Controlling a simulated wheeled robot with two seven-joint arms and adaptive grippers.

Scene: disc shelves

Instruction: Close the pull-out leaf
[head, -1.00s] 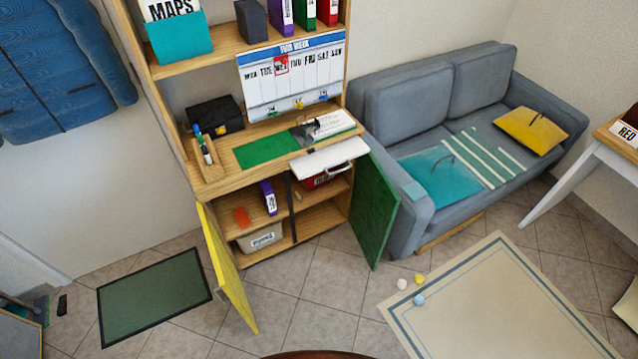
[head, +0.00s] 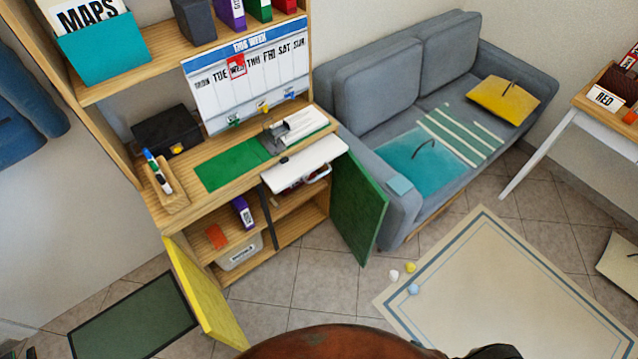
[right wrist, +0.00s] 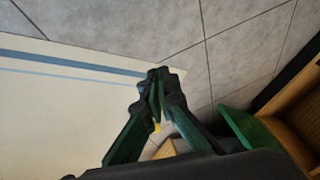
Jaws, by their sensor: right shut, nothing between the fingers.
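The pull-out leaf (head: 303,163) is a white panel with a metal handle (head: 318,175) on its front edge. It sticks out from the right part of the wooden cabinet's desk level (head: 215,200), above the open lower compartments. My right gripper (right wrist: 158,75) shows in the right wrist view, with its green-and-black fingers together and empty. It is over the floor near the pale rug, apart from the leaf. A dark part at the bottom right edge of the head view may be my right arm. My left gripper is in neither current view.
A green door (head: 358,205) stands open right of the leaf, and a yellow door (head: 200,295) stands open at left. A grey sofa (head: 400,90) is close on the right. Small balls (head: 411,267) lie by the rug (head: 490,290).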

